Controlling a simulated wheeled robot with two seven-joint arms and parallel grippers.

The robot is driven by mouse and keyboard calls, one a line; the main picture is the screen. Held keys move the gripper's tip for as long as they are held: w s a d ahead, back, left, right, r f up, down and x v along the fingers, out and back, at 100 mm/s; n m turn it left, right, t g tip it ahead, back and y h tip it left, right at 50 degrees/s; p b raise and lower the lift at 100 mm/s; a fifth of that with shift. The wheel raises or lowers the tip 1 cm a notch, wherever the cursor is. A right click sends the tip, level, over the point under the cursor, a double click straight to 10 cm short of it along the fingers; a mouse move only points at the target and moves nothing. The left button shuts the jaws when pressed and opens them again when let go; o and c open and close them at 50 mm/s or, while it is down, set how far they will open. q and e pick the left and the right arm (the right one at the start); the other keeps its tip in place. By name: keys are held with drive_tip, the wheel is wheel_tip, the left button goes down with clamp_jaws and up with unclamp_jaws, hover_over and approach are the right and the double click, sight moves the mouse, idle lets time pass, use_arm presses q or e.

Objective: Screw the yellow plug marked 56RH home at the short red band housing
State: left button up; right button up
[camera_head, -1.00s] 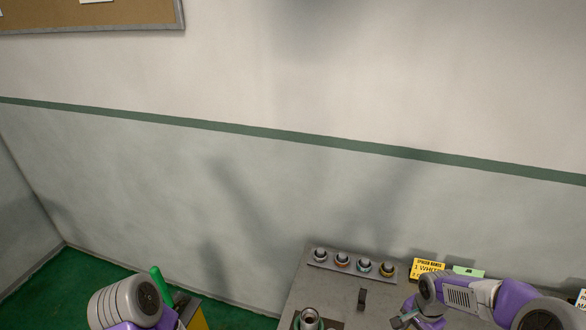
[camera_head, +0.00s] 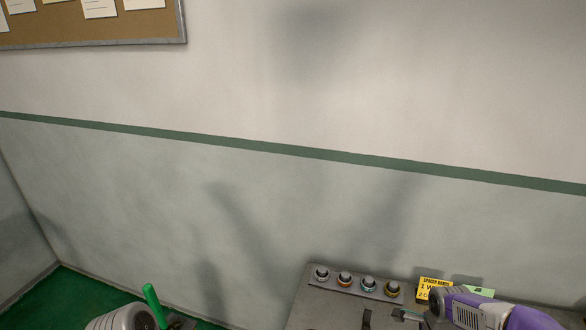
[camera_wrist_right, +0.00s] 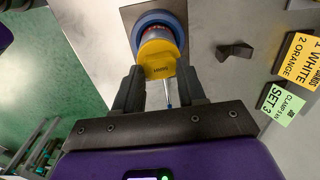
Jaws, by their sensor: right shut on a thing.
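The yellow plug (camera_wrist_right: 157,62) is between the two black fingers of my right gripper (camera_wrist_right: 160,84) in the right wrist view. My right gripper is shut on it. Small dark lettering on the plug appears upside down and is too small to read surely. Just beyond the plug is a round housing with a blue rim (camera_wrist_right: 145,20) and a bit of red inside. The plug overlaps the housing's mouth; how deep it sits is hidden. In the head view my right arm comes in at the lower right. My left gripper is outside the frames; only part of my left arm shows.
The housing stands over a dark plate on the grey bench (camera_head: 335,300). Several ringed fittings (camera_head: 368,284) stand in a row at its back edge. A green handle (camera_head: 153,303) rises at left.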

drive_tip(key=m, duration=0.3)
drive_tip(key=f+m, duration=0.1)
drive_tip(key=shift+s+a+m, duration=0.15)
drive_tip(key=shift+s+m, duration=0.15)
drive_tip(key=shift+s, duration=0.05)
drive_tip(key=m+p, duration=0.1)
drive_tip(key=m, duration=0.4)
drive_tip(key=shift+r+p, duration=0.1)
drive_tip(key=shift+p, duration=0.2)
drive_tip(key=shift+m, duration=0.4)
drive_tip(key=o, duration=1.1)
drive_tip(key=shift+a, duration=0.1)
drive_tip(key=shift+w+r+p, duration=0.15)
drive_tip(key=shift+r+p, duration=0.45)
drive_tip(key=shift+p, duration=0.15)
drive_tip(key=shift+w+d+r+p, duration=0.25)
drive_tip(key=shift+d+r+p, duration=0.1)
drive_tip(key=shift+r+p, duration=0.1)
drive_tip(key=shift+s+a, duration=0.1)
